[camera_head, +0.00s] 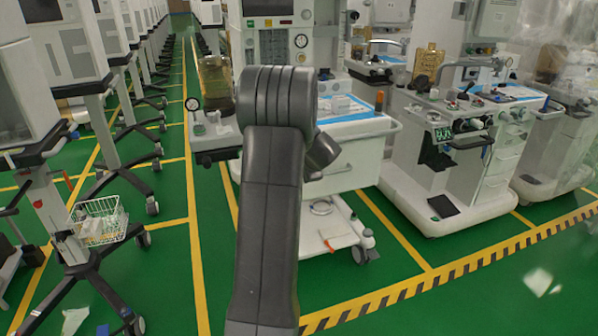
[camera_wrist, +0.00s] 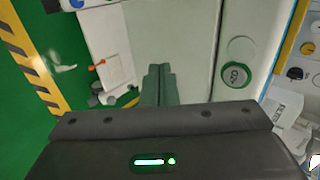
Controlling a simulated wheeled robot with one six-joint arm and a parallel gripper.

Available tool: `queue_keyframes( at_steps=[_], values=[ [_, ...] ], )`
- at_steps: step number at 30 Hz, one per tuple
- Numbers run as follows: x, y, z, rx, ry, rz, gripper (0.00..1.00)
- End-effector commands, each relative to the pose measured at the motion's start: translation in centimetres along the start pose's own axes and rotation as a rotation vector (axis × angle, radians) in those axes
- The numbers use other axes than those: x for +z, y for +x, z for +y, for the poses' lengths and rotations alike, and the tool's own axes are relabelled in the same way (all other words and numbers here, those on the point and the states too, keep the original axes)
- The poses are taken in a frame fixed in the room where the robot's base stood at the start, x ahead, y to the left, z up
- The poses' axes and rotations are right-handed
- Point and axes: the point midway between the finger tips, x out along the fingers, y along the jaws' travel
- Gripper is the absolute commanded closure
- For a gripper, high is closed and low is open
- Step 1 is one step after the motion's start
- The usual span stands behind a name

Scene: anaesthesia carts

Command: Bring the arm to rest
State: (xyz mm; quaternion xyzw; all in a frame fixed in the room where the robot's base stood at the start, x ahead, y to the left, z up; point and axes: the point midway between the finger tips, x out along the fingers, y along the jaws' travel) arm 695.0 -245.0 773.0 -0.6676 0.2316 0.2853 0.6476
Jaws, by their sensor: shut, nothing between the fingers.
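My dark grey arm rises through the middle of the head view, bent at a rounded joint, in front of an anaesthesia cart (camera_head: 352,165). My gripper is hidden behind the arm there. In the wrist view my gripper (camera_wrist: 158,72) is shut, its dark fingers together with nothing between them. Its wide dark body with a small lit green light fills the bottom of that view. The fingers point toward a pale cart surface, and I cannot tell how far off it is.
A second white cart (camera_head: 440,190) stands to the right. A stand with a wire basket (camera_head: 98,222) is at the left. A yellow-and-black floor stripe (camera_head: 430,283) crosses the front right. Green floor (camera_head: 150,260) is clear left of my arm.

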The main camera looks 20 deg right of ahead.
Motion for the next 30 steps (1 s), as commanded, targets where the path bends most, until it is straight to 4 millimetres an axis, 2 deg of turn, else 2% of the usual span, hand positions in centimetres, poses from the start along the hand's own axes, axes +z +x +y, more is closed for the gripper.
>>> queue_keyframes(
  at_steps=[6, 18, 23, 30],
  values=[
    [0.0, -1.6, 0.0, 0.001, 0.000, 0.000, 1.00],
    [0.0, -1.4, 0.1, 0.002, 0.000, -0.001, 1.00],
    [0.0, 0.2, 0.2, 0.003, 0.000, -0.002, 1.00],
    [0.0, 4.6, 0.2, 0.004, -0.001, -0.002, 1.00]
  ],
)
